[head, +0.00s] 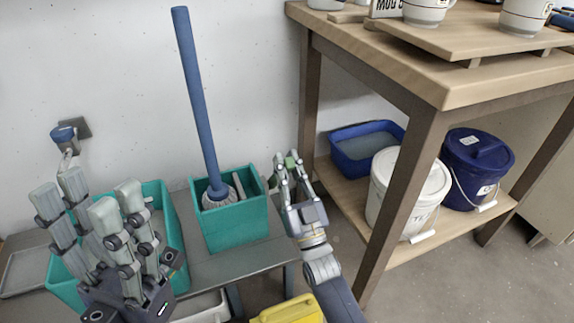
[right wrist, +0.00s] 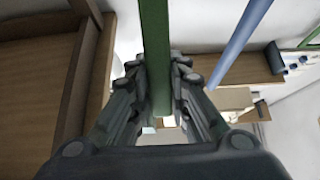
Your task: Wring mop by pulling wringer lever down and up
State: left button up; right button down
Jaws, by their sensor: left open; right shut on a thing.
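The mop (head: 194,90) has a long blue handle and a grey strand head. It stands tilted, head down, in the teal bucket (head: 236,225) on the cart. A pale grey part, perhaps the wringer, shows inside the bucket beside the mop head. My right gripper (head: 286,165) is right of the bucket, shut on the green lever (right wrist: 154,60), which runs up between its fingers in the right wrist view. The mop handle also shows there (right wrist: 245,40). How the lever joins the wringer is hidden. My left gripper (head: 88,198) is open and empty, in front of the left teal bucket.
The left teal bucket (head: 173,220) is partly covered by my left gripper. A yellow object (head: 288,311) is at the bottom edge. A wooden table (head: 440,65) stands at right, with a white bucket (head: 425,190), a blue bucket (head: 478,160) and a blue tub (head: 345,165) on its lower shelf.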

jog(key=c, duration=1.5)
grip_release()
jog(key=v, duration=1.2)
